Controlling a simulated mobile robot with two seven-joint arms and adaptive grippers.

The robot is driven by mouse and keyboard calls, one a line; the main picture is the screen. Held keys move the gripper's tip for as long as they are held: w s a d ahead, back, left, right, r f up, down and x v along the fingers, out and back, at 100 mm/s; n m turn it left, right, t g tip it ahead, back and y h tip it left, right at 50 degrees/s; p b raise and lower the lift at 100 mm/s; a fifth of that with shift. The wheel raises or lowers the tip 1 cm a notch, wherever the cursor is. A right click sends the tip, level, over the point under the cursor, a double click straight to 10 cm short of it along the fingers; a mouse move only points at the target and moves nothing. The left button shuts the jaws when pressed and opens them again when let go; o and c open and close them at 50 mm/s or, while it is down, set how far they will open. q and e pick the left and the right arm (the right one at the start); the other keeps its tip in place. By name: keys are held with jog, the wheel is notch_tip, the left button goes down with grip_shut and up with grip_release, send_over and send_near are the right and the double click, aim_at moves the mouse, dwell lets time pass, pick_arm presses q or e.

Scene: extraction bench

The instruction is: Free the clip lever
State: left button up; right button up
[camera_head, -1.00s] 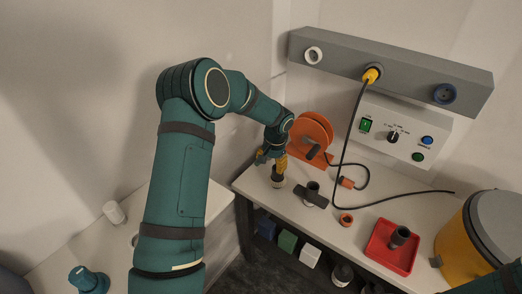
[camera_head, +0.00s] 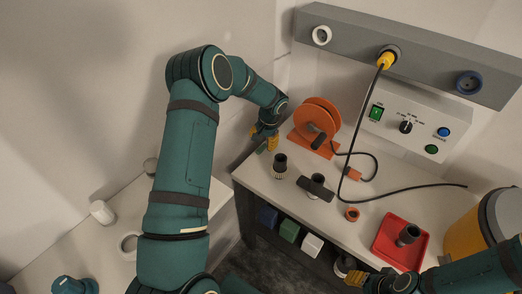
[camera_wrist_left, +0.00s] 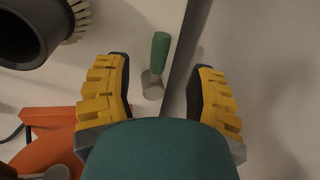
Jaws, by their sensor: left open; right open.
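A small lever with a green handle (camera_wrist_left: 160,52) and a grey round foot lies between my open left fingers (camera_wrist_left: 162,70) in the left wrist view, apart from both, near the bench edge. I take it as the clip lever. In the head view its green part (camera_head: 261,148) shows just below my left gripper (camera_head: 266,137), which is at the bench's back left corner. My right gripper (camera_head: 374,281) is open at the bottom, in front of the bench. A dark round brush with pale bristles (camera_head: 280,167) stands near the left gripper; it also shows in the wrist view (camera_wrist_left: 35,32).
An orange reel (camera_head: 317,118) stands right of the left gripper. A dark T-shaped piece (camera_head: 316,189), an orange ring (camera_head: 352,214) and a red tray (camera_head: 380,246) are on the bench. A black cable (camera_head: 358,110) hangs from the grey rail (camera_head: 430,69) and crosses the bench.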

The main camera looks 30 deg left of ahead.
aim_at(261, 148)
pick_arm(q)
jog(key=shift+a+f+b, duration=0.15)
jog(key=shift+a+f, duration=0.05)
jog(key=shift+f, duration=0.7)
jog(key=shift+a+f+b, duration=0.1)
jog(key=shift+a+f, duration=0.05)
jog(key=shift+f, duration=0.75)
jog(key=shift+a+f+b, duration=0.15)
jog(key=shift+a+f, duration=0.05)
jog(key=shift+f, duration=0.7)
grip_shut()
